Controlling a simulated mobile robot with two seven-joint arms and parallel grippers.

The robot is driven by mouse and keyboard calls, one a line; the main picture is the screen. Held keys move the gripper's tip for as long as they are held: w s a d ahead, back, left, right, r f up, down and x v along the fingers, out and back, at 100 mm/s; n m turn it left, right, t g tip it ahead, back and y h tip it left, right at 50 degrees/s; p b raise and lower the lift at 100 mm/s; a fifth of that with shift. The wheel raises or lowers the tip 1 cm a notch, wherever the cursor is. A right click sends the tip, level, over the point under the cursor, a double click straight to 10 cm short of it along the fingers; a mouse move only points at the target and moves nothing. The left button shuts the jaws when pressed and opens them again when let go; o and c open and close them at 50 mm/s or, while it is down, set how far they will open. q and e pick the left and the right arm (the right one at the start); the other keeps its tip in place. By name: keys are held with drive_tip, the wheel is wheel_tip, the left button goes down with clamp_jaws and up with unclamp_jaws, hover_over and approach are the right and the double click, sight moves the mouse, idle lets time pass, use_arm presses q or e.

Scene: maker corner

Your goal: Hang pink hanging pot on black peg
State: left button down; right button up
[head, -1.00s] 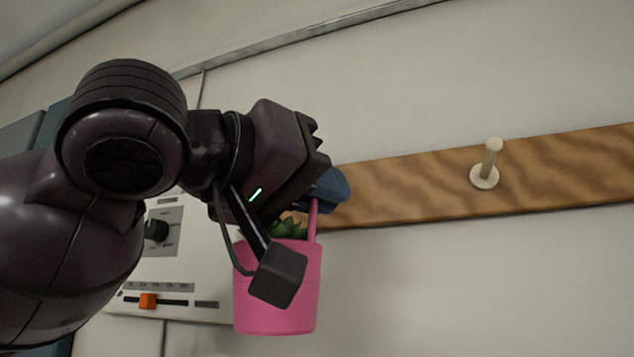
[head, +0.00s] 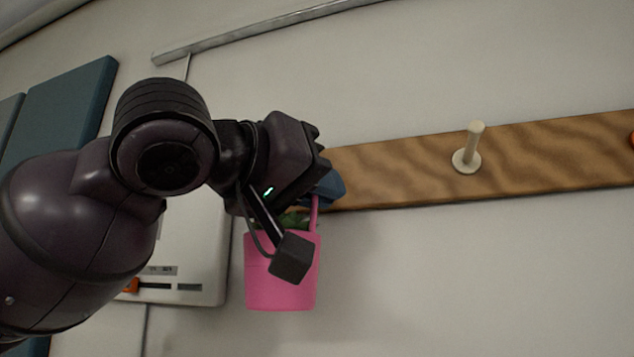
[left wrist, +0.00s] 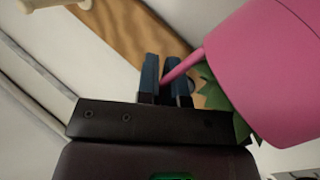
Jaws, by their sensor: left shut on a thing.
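The pink hanging pot (head: 282,290) hangs upright in the air below my left gripper (head: 327,190), with a green plant in it. The blue fingers (left wrist: 166,80) are shut on the pot's thin pink handle (left wrist: 183,66). The pot also shows large at the right of the left wrist view (left wrist: 275,75). Part of the pot and handle is hidden behind my wrist in the head view. No black peg is in view; the peg that shows is cream (head: 470,148), to the right of the pot and apart from it. My right gripper is not in view.
A wooden rail (head: 400,175) runs along the pale wall and carries the cream peg. A red thing (head: 631,139) is cut off at the right edge. The wall below the rail is clear.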

use_arm(q)
drive_tip(key=shift+w+d+f, duration=0.2)
drive_tip(key=shift+w+f, duration=0.15)
drive_tip(key=shift+w, duration=0.3)
drive_tip(key=shift+w+d+f, duration=0.2)
drive_tip(key=shift+w+f, duration=0.1)
drive_tip(key=shift+w, duration=0.3)
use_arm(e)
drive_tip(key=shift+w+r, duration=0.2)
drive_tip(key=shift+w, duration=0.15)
use_arm(q)
drive_tip(key=shift+f, duration=0.15)
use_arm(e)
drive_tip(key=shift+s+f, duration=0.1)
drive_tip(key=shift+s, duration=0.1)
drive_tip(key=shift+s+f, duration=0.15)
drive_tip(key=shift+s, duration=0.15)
use_arm(q)
drive_tip(key=c, duration=1.2)
unclamp_jaws()
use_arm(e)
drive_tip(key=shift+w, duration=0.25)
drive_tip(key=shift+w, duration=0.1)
